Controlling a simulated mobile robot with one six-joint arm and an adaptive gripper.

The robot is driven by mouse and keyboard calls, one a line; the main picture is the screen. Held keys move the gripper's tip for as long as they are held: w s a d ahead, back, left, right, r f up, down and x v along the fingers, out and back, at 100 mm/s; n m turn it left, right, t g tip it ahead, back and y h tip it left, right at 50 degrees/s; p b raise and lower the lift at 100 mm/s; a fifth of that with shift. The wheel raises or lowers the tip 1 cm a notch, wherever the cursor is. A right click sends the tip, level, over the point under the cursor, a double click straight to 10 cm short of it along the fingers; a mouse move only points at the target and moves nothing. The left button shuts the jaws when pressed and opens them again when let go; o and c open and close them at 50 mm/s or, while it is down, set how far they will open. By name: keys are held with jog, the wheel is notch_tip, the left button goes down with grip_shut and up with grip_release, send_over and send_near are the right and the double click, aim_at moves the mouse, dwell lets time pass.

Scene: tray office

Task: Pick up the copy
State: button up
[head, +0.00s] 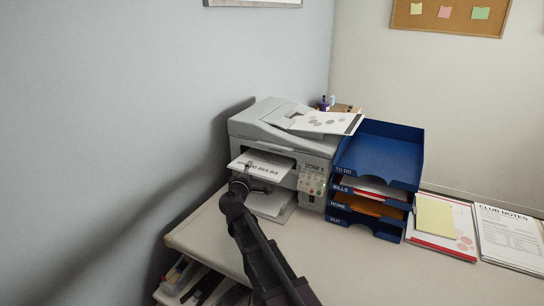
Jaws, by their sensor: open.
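The copy (262,163), a white sheet with dark lettering that reads in part "BULBS", sticks out of the output slot of the grey printer (285,120). My dark gripper (246,175) is at the front left edge of the copy. It is open, and part of it overlaps the sheet in the picture. I cannot tell whether the sheet lies between the fingers or whether they touch it. The rear of the sheet is hidden inside the printer.
Another printed sheet (325,122) lies on top of the printer. A lower paper tray (268,204) juts out below the slot. Right of it stands a stack of blue letter trays (378,160), then papers (510,238). The desk (345,270) is clear in front.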

jog(key=shift+w+d, duration=0.1)
jog(key=shift+w, duration=0.4)
grip_shut()
